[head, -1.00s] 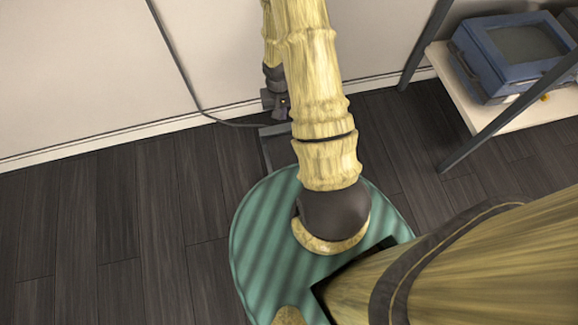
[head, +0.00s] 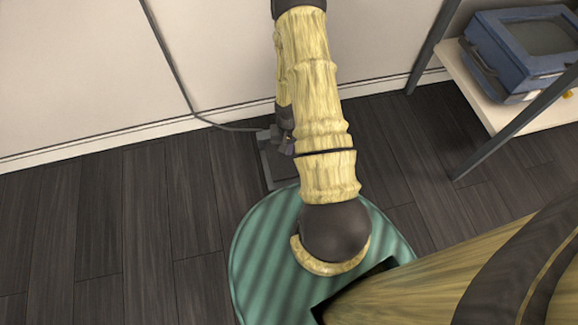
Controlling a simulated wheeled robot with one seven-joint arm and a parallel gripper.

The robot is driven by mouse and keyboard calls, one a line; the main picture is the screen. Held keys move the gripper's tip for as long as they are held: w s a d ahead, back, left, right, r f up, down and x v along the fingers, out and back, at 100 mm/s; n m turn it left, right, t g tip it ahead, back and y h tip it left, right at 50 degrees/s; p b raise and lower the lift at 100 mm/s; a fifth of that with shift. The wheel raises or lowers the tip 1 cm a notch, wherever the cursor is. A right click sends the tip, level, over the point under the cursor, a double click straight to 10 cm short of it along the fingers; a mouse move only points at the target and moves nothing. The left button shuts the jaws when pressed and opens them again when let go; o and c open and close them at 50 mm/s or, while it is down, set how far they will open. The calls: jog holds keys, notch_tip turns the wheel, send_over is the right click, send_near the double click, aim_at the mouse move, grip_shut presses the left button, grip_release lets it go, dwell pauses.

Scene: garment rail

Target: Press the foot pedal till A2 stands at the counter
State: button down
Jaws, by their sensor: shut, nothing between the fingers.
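The foot pedal (head: 268,164) is a dark grey, flat piece on the floor near the wall, with a cable at its far end. My gripper (head: 288,147) is small and dark and shows at the left edge of my arm. It is shut and points down at the right side of the pedal. My arm hides part of the gripper and perhaps part of the pedal. I cannot tell whether the fingers touch the pedal or whether it is pressed down. Neither A2 nor the counter is in view.
The cable (head: 176,72) runs down the pale wall (head: 80,70) and across to the pedal. At the right, a shelf (head: 485,100) with dark posts carries a blue boxy device (head: 522,55). The dark plank floor (head: 110,220) at the left is clear.

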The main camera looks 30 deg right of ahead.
aim_at(289, 165)
jog(key=shift+s+a+f+b, duration=0.1)
jog(key=shift+s+f+b, duration=0.05)
jog(key=shift+f+b, duration=1.6)
jog(key=shift+s+a+f+b, duration=0.1)
jog(key=shift+s+f+b, duration=0.05)
jog(key=shift+f+b, duration=1.6)
jog(key=shift+r, duration=0.15)
